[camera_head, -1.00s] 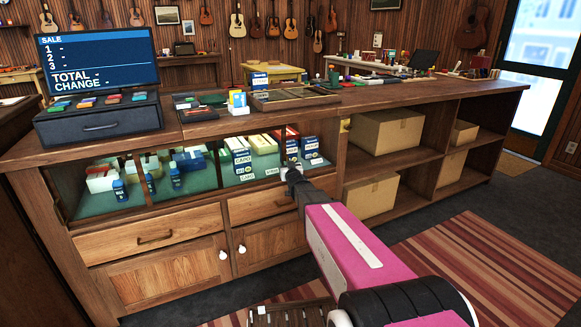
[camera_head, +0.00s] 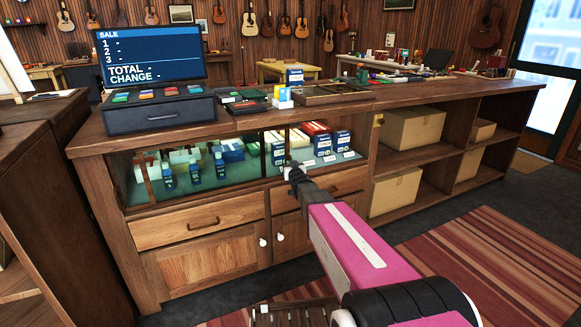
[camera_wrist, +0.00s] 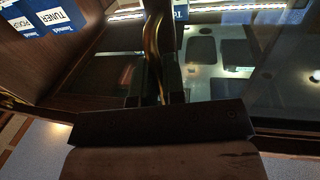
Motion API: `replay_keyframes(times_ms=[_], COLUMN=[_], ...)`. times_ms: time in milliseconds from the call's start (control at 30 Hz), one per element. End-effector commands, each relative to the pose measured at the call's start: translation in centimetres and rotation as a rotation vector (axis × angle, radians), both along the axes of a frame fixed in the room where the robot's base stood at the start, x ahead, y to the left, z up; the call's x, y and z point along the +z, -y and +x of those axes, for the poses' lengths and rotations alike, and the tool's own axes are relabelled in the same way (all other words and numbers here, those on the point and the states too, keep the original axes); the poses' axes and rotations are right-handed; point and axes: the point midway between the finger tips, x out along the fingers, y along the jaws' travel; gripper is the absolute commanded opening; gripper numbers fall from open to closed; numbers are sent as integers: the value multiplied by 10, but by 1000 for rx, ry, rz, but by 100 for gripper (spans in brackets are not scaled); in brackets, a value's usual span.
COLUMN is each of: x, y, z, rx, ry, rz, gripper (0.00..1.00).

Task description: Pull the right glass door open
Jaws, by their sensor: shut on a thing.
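The counter's display case has a glass front (camera_head: 185,170) with boxes and bottles behind it. My gripper (camera_head: 290,170) is at the lower middle of this front. In the wrist view my gripper (camera_wrist: 157,78) is shut on an upright brass handle (camera_wrist: 153,45) beside the glass. A dark upright edge (camera_head: 288,145) rises just above my gripper. The right part of the case shows boxes (camera_head: 333,143) clearly. How wide the right door stands open is hard to tell.
Wooden drawers (camera_head: 197,222) and cupboard doors (camera_head: 205,266) with white knobs lie below the case. Open shelves with cardboard boxes (camera_head: 415,128) stand at the right. A dark wooden cabinet (camera_head: 30,190) is close at the left. A striped rug (camera_head: 480,260) covers floor at the right.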

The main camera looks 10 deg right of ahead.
Motion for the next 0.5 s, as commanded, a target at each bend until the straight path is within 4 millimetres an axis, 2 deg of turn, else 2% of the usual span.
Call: replay_keyframes(times_ms=[233,267,300,500], x=[0,0,0,0], y=[0,0,0,0], z=[0,0,0,0], rx=[0,0,0,0], ry=[0,0,0,0], rz=[0,0,0,0], gripper=[0,20,33,34])
